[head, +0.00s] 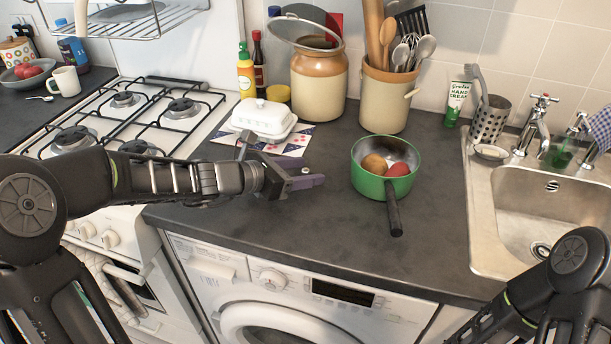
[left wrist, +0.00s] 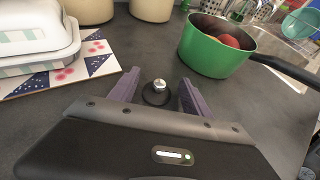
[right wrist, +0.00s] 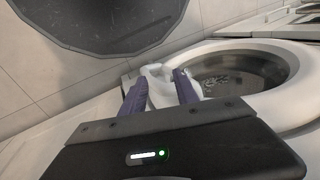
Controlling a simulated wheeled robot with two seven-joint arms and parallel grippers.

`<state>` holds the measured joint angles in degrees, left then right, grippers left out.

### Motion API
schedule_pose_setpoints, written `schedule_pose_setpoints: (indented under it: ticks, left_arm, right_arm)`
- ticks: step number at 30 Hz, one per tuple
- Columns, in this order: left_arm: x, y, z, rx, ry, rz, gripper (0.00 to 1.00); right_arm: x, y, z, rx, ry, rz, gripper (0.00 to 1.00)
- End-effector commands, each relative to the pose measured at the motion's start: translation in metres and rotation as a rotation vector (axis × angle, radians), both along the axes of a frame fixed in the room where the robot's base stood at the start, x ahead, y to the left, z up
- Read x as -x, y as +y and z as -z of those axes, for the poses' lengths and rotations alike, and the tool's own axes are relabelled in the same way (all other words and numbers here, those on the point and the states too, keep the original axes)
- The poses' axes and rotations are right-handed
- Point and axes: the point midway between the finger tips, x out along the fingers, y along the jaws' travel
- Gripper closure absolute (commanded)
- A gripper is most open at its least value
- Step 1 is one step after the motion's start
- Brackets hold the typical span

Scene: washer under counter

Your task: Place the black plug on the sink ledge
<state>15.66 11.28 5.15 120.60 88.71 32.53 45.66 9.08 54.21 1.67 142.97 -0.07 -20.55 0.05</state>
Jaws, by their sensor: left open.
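The black plug (left wrist: 157,93), a small dark disc with a silver knob, lies on the dark counter. In the left wrist view it is between the two purple fingers of my left gripper (left wrist: 156,88), which is open and not closed on it. In the head view my left gripper (head: 285,165) is low over the counter, left of the green pan, and mostly hides the plug. The sink ledge (head: 481,225) is the steel rim at the right. My right gripper (right wrist: 160,85) is open in front of the washer door, outside the head view.
A green saucepan (head: 370,184) holding round food stands between my left gripper and the sink, its handle pointing forward. A white butter dish (head: 264,118) sits on a patterned tile behind the gripper. A utensil crock (head: 388,98) stands behind the pan. Counter between pan and sink is clear.

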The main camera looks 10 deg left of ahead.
Motion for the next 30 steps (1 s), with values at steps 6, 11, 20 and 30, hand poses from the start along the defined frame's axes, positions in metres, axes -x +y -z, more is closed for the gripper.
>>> schedule_pose_setpoints:
  ticks: [6, 11, 20, 30]
  left_arm:
    - [-0.0067, -0.0053, 0.0037, 0.0, 0.0, -0.001, 0.44]
    - [-0.0064, -0.0052, 0.0036, 0.0, 0.0, -0.001, 0.44]
    - [-0.0063, -0.005, 0.0036, 0.0, 0.0, -0.001, 0.44]
    - [-0.0062, -0.0049, 0.0035, 0.0, 0.0, -0.001, 0.69]
  right_arm:
    - [0.0, 0.0, 0.0005, 0.0, 0.0, 0.0, 0.64]
    - [0.0, 0.0, 0.0005, 0.0, 0.0, 0.0, 0.64]
    - [0.0, 0.0, 0.0005, 0.0, 0.0, 0.0, 0.64]
    - [0.0, 0.0, 0.0005, 0.0, 0.0, 0.0, 0.64]
